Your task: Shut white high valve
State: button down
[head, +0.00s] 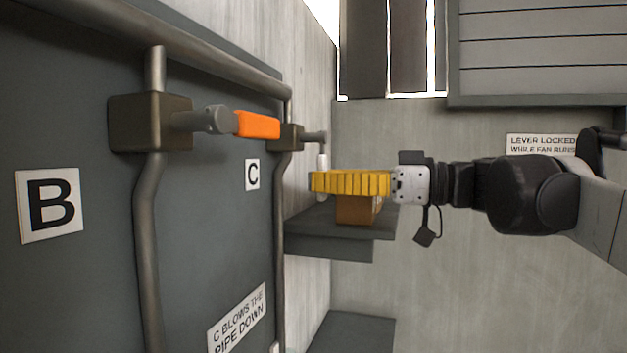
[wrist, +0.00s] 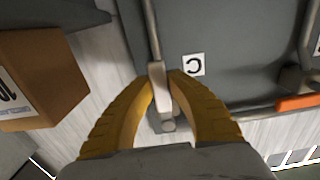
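The white valve handle (head: 322,162) hangs from the stem of a brown valve body (head: 290,137) on the upper pipe next to the "C" label (head: 252,175). In the head view it stands upright, roughly in line with its pipe, and is partly hidden by my yellow gripper fingers (head: 318,182). In the wrist view the white handle (wrist: 161,92) lies between the two fingertips (wrist: 162,77), which close in on either side of it and appear to touch it. The handle's lower end shows between the curved fingers.
An orange-handled valve (head: 257,124) sits to the left on the pipe near the "B" label (head: 48,203), its handle sideways. A brown box (head: 355,209) stands on a grey shelf (head: 300,222) just below my gripper. A "LEVER LOCKED" sign (head: 541,144) is on the right wall.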

jog(key=shift+s, duration=0.1)
jog(key=s+a+r+m+p, duration=0.2)
jog(key=s+r+m+p, duration=0.2)
jog(key=m, duration=1.4)
jog(key=shift+s+a+r, duration=0.15)
jog(key=shift+s+r, duration=0.9)
jog(key=shift+r, duration=0.35)
jog(key=c, duration=1.3)
grip_release()
jog(key=shift+a, duration=0.1)
jog(key=v, duration=1.2)
